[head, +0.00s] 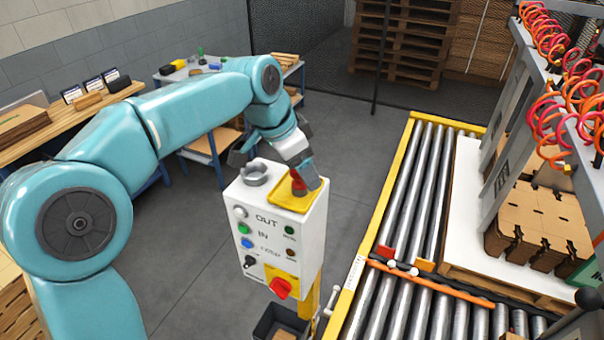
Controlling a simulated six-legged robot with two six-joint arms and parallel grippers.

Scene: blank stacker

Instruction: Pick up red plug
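A white control box (268,222) stands on a yellow post in the middle of the head view. A small red plug (298,186) stands on a yellow plate (281,196) on the box's top. My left gripper (274,165) is over the box top, its fingers spread apart. One finger is close beside the red plug and partly covers it; whether they touch I cannot tell. The other finger is off to the left, behind a grey ring (254,172). My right gripper is out of view.
A red rotary switch (281,288) is on the box's front below several buttons. A roller conveyor (410,205) with a yellow rail runs at the right, beside stacked cardboard (535,225). Workbenches (60,137) stand at the back left. Open floor lies behind the box.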

